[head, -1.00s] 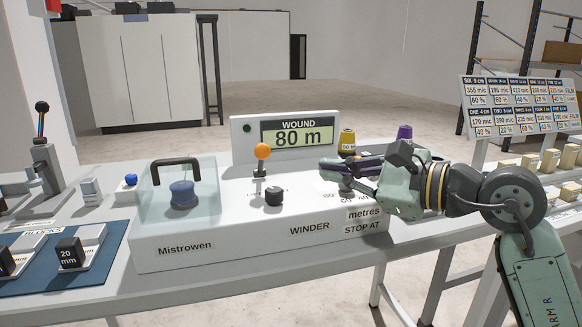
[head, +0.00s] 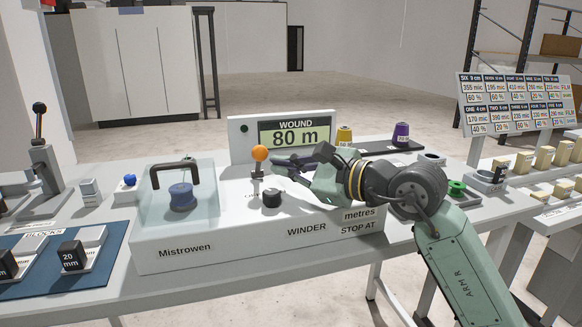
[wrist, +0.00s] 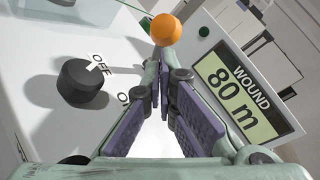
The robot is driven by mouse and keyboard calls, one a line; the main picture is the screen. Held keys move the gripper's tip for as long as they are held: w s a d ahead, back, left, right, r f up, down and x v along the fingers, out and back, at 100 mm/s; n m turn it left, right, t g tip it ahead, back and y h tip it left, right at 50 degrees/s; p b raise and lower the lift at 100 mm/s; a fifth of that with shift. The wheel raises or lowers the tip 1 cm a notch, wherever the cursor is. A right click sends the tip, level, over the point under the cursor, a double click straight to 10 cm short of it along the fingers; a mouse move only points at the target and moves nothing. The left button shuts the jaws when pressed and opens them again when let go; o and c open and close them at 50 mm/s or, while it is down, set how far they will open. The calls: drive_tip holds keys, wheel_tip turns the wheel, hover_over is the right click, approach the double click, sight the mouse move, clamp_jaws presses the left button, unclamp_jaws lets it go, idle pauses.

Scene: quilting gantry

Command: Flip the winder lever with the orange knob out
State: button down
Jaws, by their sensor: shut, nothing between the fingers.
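The winder lever's orange knob (head: 259,153) stands upright on a short stem on top of the white winder box (head: 160,240). In the wrist view the orange knob (wrist: 165,29) is just beyond my fingertips. My gripper (head: 274,164) is shut and empty, just right of the lever, with its fingertips close to the stem. It also shows in the wrist view (wrist: 160,60), where the fingertips hide the stem. I cannot tell whether they touch it. A black dial (wrist: 82,82) with an OFF label sits left of the fingers.
The display (head: 295,133) reading 80 m stands behind the lever. A clear cover with a black handle (head: 175,168) encloses a blue spool (head: 182,196) at left. Yellow (head: 344,136) and purple (head: 401,134) cones stand behind my arm.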

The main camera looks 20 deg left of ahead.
drive_tip(key=shift+r, duration=0.1)
drive_tip(key=shift+w+r+h+p, duration=0.1)
drive_tip(key=shift+r+h+p, duration=0.05)
drive_tip(key=shift+h+p, duration=0.2)
drive_tip(key=shift+w+a+r+m+g+h+p, duration=0.15)
drive_tip(key=shift+a+r+m+g+h+p, duration=0.1)
drive_tip(key=shift+r+m+g+p, duration=0.2)
drive_tip(key=shift+w+a+r+m+g+h+p, duration=0.1)
drive_tip(key=shift+w+r+m+g+h+p, duration=0.2)
drive_tip(key=shift+p, duration=0.35)
drive_tip(key=shift+w+a+r+m+g+h+p, duration=0.1)
drive_tip(key=shift+r+h+p, duration=0.3)
drive_tip(key=shift+p, duration=0.2)
drive_tip(key=shift+w+a+r+m+g+h+p, duration=0.35)
drive_tip(key=shift+r+g+h+p, duration=0.2)
drive_tip(key=shift+p, duration=0.65)
drive_tip(key=shift+w+a+r+m+g+h+p, duration=0.25)
drive_tip(key=shift+w+g+h+p, duration=0.3)
drive_tip(key=shift+p, duration=0.45)
drive_tip(key=shift+w+a+m+g+h+p, duration=0.35)
drive_tip(key=shift+w+h+p, duration=0.05)
drive_tip(key=shift+p, duration=0.1)
drive_tip(key=shift+w+a+f, duration=0.1)
drive_tip(key=shift+w+a, duration=0.35)
drive_tip(key=shift+w, duration=0.2)
drive_tip(key=shift+w+a, duration=0.4)
drive_tip(key=shift+w, duration=0.3)
